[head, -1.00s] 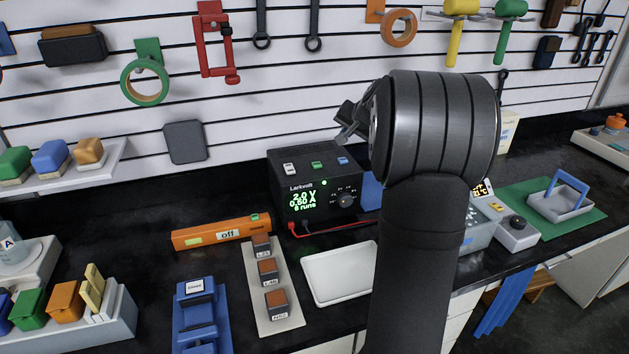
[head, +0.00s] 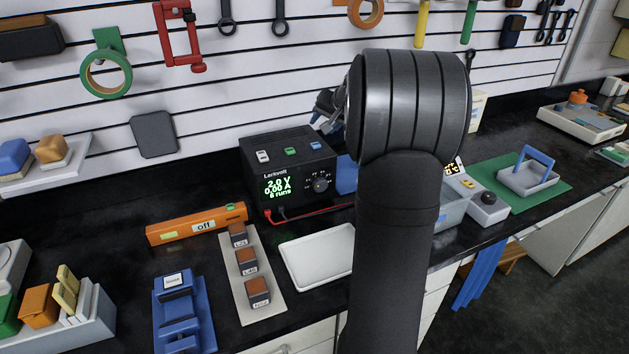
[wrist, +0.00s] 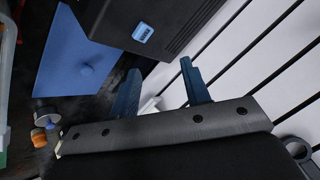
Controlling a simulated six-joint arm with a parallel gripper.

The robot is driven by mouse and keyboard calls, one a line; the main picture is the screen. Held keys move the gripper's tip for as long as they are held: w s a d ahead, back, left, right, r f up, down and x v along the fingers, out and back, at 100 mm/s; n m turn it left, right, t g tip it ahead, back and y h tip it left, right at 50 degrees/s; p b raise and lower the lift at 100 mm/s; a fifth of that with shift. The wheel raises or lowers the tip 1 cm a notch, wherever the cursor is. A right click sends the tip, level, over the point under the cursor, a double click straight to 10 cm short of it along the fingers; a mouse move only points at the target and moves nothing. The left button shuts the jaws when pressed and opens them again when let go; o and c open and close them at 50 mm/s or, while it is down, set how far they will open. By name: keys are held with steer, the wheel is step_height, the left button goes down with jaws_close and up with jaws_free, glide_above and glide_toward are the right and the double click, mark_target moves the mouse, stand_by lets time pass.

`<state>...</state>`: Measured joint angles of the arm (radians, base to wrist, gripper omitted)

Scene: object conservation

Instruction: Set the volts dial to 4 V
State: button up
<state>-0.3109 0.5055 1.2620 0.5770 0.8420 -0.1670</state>
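The black Larkvolt power supply (head: 287,165) stands against the wall in the head view. Its lit display (head: 277,188) reads 2.0 V and 0.00 A. The round volts dial (head: 321,185) is on the front panel, right of the display, with small marks around it; its pointer is too small to read. My gripper (head: 328,108) is above and behind the supply's right top corner, apart from the dial, partly hidden by my wrist. In the wrist view its two blue fingers (wrist: 161,67) stand apart with nothing between them. The dial is not in the wrist view.
White, green (head: 290,152) and blue keys sit on the supply's top; the blue key (wrist: 143,32) shows in the wrist view. A red lead (head: 320,211) runs along its front. A white tray (head: 289,267) and orange bar (head: 170,232) lie in front. The slatted wall is close behind.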

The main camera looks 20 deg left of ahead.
steer(key=shift+o, duration=1.4)
steer(key=s+d+f+n+g, duration=0.1)
steer(key=s+d+n+g, duration=0.3)
steer(key=d, duration=0.7)
steer(key=shift+s+f+n+g, duration=0.3)
steer(key=shift+s+n, duration=0.3)
steer(key=shift+s, duration=0.15)
glide_toward(323, 184)
steer(key=x, duration=0.9)
steer(key=shift+a+f, duration=0.2)
steer(key=shift+f, duration=0.05)
